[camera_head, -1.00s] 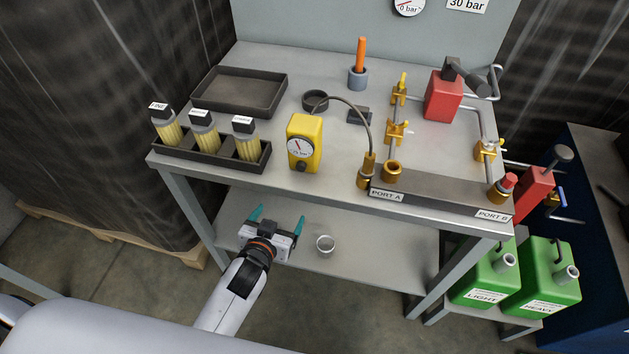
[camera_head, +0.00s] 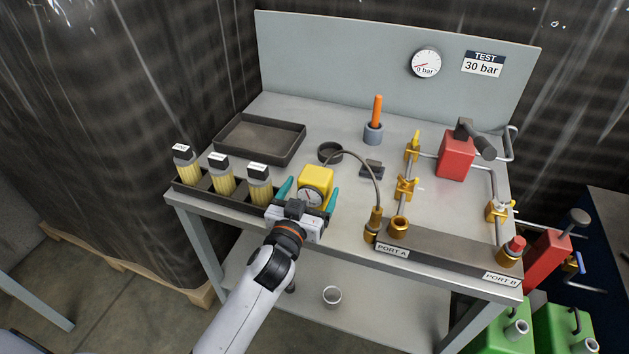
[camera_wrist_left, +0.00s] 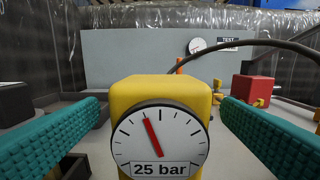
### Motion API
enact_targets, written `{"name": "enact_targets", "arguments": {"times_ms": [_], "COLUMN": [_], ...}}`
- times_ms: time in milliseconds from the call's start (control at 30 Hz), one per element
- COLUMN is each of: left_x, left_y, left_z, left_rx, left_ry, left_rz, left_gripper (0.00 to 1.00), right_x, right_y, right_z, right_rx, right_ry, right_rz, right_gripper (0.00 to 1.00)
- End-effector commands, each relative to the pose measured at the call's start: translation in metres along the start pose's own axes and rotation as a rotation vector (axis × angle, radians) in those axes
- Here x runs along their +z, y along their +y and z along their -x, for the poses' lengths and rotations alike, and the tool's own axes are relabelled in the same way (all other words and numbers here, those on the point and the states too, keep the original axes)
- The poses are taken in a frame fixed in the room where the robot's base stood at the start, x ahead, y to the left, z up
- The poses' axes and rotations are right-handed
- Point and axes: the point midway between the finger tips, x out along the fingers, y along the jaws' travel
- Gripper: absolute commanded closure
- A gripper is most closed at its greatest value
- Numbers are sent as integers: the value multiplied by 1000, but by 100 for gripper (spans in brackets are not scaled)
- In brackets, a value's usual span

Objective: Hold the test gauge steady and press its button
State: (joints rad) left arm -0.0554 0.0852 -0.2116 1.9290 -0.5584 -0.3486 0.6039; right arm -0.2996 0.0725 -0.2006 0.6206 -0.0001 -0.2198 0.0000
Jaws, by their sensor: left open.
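The yellow test gauge (camera_head: 316,182) stands upright near the front edge of the bench, with a dark hose running from it to a brass fitting. Its round dial faces me; in the left wrist view the gauge (camera_wrist_left: 161,92) reads "25 bar" with a red needle left of the top. My left gripper (camera_head: 308,195) is open, with its teal fingers on either side of the gauge. In the wrist view the left gripper (camera_wrist_left: 160,125) shows a gap between each finger and the yellow body. The button is not visible, hidden below the dial. My right gripper is not in view.
A black rack (camera_head: 208,188) with several labelled vials stands close left of the gauge. The PORT A/B manifold (camera_head: 445,254) with brass fittings lies to the right. An empty dark tray (camera_head: 260,137) is behind.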

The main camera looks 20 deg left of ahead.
Motion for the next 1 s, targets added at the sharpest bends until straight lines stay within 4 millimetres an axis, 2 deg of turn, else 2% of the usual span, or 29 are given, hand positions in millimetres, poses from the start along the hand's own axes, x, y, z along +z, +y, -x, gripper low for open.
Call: {"name": "enact_targets", "arguments": {"times_ms": [100,233,633,967,1000], "left_x": [1,0,0,0,0], "left_y": [0,0,0,0,0], "left_z": [-18,-30,-36,-36,-36], "left_rx": [0,0,0,0,0], "left_ry": [-1,0,0,0,0], "left_rz": [-2,-1,0,0,0], "left_gripper": [13,13,14,68,71], "right_x": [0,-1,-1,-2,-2], "right_y": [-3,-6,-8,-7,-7], "right_z": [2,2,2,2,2], "right_rx": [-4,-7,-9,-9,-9], "right_ry": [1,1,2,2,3], "right_rz": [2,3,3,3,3], "right_gripper": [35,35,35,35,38]}}
